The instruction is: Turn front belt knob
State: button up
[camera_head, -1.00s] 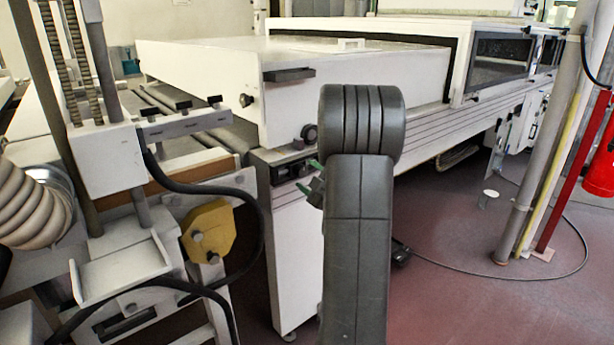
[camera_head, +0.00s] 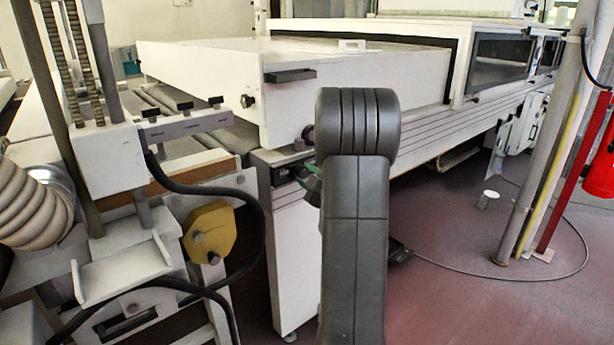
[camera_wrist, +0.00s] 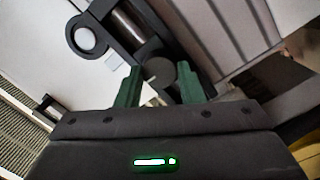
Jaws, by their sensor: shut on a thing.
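The front belt knob (camera_wrist: 160,74) is a small grey round knob on a dark strip at the machine's front corner. In the wrist view it sits between the two green fingers of my gripper (camera_wrist: 159,75), which are shut on it. In the head view the green fingers of my gripper (camera_head: 311,183) show just left of my dark arm, against the dark control panel (camera_head: 283,172) of the white machine. The knob itself is hidden there.
On the left stand a frame with a hose (camera_head: 35,205), black cables and a yellow plate (camera_head: 209,231). Pipes (camera_head: 545,130) stand right; floor (camera_head: 450,290) between is largely clear.

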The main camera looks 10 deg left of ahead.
jog(key=m+p, duration=0.2)
jog(key=m, duration=0.2)
jog(key=shift+r+g, duration=0.15)
jog(key=shift+g, duration=0.15)
jog(key=shift+m+p, duration=1)
jog(key=shift+m, duration=0.5)
jog(key=o, duration=1)
jog(key=v, duration=1.3)
jog(key=shift+s+d+r+p, duration=0.2)
jog(key=shift+s+d+p, duration=0.05)
jog(key=shift+d+p, duration=0.1)
